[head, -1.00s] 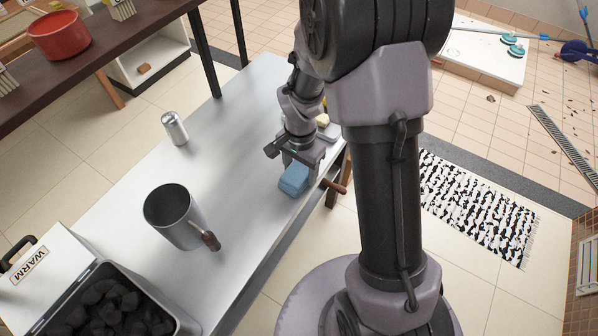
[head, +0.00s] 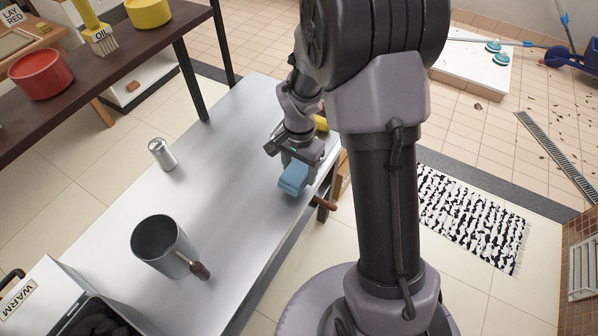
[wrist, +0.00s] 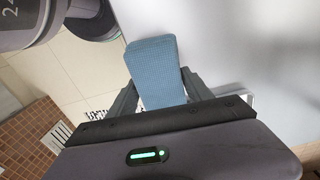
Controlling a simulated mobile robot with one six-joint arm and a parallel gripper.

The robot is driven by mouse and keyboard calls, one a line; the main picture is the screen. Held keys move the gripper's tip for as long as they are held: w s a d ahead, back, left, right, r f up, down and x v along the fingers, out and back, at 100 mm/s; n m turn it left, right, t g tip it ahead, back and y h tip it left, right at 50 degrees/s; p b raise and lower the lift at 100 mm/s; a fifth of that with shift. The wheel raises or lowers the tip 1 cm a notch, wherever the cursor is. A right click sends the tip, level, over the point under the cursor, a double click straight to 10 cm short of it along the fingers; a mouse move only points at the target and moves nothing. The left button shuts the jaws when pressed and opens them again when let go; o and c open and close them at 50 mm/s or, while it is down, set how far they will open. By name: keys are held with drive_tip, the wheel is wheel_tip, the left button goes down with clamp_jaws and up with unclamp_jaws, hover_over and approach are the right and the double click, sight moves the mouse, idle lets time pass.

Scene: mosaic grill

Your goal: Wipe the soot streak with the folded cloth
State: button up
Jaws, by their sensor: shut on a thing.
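My gripper (head: 297,164) is shut on the folded blue cloth (head: 292,181), near the right edge of the metal table (head: 215,170). In the wrist view the cloth (wrist: 153,68) sticks out from between the two fingers of my gripper (wrist: 160,88). I cannot tell whether the cloth touches the tabletop or hangs just above it. I see no soot streak in either view; my arm hides part of the table's far right side.
A metal chimney can (head: 165,243) with a wooden handle and a silver shaker (head: 162,154) stand on the table. A box marked WARM (head: 28,300) is at lower left. A yellow item (head: 321,123) sits behind my gripper. A dark shelf (head: 95,75) holds pots.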

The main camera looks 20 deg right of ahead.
drive_tip(key=shift+r+p, duration=1.55)
drive_tip(key=shift+r, duration=0.7)
drive_tip(key=shift+f, duration=0.1)
